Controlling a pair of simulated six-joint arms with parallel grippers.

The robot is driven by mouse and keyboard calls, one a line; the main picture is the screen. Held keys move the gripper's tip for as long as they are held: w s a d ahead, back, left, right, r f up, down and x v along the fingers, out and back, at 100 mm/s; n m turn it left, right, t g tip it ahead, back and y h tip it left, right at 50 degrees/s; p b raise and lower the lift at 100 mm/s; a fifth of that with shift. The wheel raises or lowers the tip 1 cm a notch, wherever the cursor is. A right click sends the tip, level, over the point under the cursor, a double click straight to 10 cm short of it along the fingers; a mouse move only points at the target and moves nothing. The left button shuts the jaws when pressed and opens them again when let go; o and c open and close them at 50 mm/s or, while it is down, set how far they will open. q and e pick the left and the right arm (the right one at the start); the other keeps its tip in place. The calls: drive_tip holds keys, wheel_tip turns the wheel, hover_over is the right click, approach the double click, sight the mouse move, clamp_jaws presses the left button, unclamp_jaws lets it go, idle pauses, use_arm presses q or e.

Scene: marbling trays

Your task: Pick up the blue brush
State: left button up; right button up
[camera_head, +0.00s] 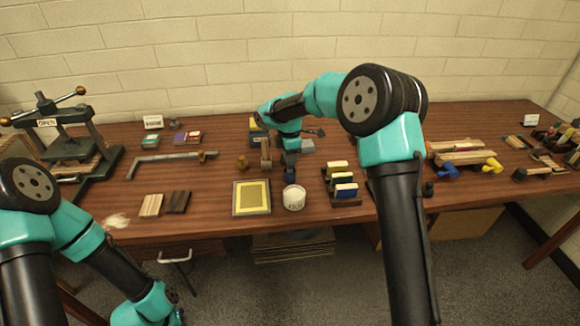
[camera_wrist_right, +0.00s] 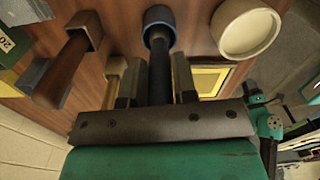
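The blue brush (camera_head: 290,173) stands upright on the table behind the white tub. In the right wrist view it is a dark handle with a blue round end (camera_wrist_right: 158,28) pointing away from me toward the tabletop. My right gripper (camera_head: 290,152) is directly above the blue end, and its fingers (camera_wrist_right: 158,85) press close on both sides of the handle, with no clear gap showing. The brush's blue end appears at or very near the table. My left arm is low at the left front; its gripper is outside the head view.
The white tub (camera_head: 294,198) and yellow framed tray (camera_head: 251,199) are close in front. Wooden-handled tools (camera_head: 266,157) stand just left. A rack of coloured blocks (camera_head: 343,185) is to the right. A press (camera_head: 70,145) is far left. Wood strips (camera_head: 151,205) lie front left.

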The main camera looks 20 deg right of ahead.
clamp_jaws()
wheel_tip(320, 180, up, 10)
idle(0.6)
idle(0.4)
